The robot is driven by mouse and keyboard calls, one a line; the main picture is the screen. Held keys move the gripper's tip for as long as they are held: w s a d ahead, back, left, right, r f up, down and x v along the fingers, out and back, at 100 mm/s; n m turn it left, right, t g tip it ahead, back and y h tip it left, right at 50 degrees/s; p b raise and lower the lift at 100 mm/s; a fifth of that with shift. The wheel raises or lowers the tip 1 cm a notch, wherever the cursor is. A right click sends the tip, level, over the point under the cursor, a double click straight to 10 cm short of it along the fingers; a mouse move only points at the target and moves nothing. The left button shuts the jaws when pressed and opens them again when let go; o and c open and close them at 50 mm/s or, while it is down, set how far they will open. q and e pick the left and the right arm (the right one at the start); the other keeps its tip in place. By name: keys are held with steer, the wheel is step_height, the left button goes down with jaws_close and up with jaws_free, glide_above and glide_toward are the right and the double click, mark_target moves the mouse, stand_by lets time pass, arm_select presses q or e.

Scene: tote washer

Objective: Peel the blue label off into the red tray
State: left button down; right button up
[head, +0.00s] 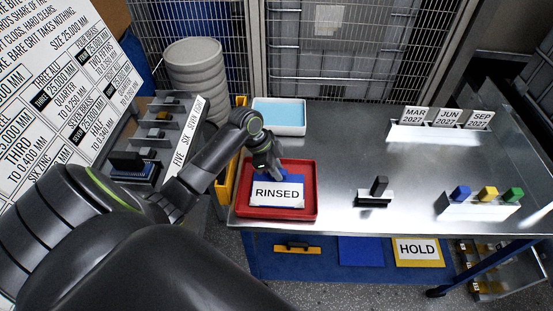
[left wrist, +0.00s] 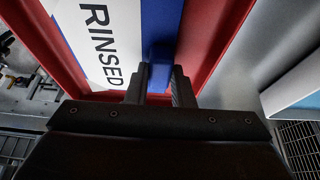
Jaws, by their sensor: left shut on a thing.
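The red tray (head: 312,206) sits at the left end of the metal table. In it lies the blue label (head: 292,180), with a white panel reading RINSED along its front side. In the left wrist view the label shows as a blue strip (left wrist: 160,18) beside the white lettered panel (left wrist: 105,45), inside the red tray walls (left wrist: 213,45). A raised blue tab (left wrist: 160,68) stands between the fingers. My left gripper (head: 272,175) reaches down over the back of the tray and is shut on this tab. The fingertips are partly hidden in the head view. My right gripper is not in view.
A white tray with a light blue inside (head: 279,113) stands behind the red tray. Dark block on a white stand (head: 377,190), blue, yellow and green knobs (head: 487,194) and date cards (head: 447,118) are to the right. A shelf rack (head: 160,130) is left; mid-table is clear.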

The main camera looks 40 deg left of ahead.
arm_select(q)
steer(key=shift+f, duration=0.15)
steer(key=c, duration=1.2)
jaws_free()
steer(key=shift+o, duration=0.2)
steer(key=shift+r+p, duration=3.55)
steer(key=shift+p, duration=0.15)
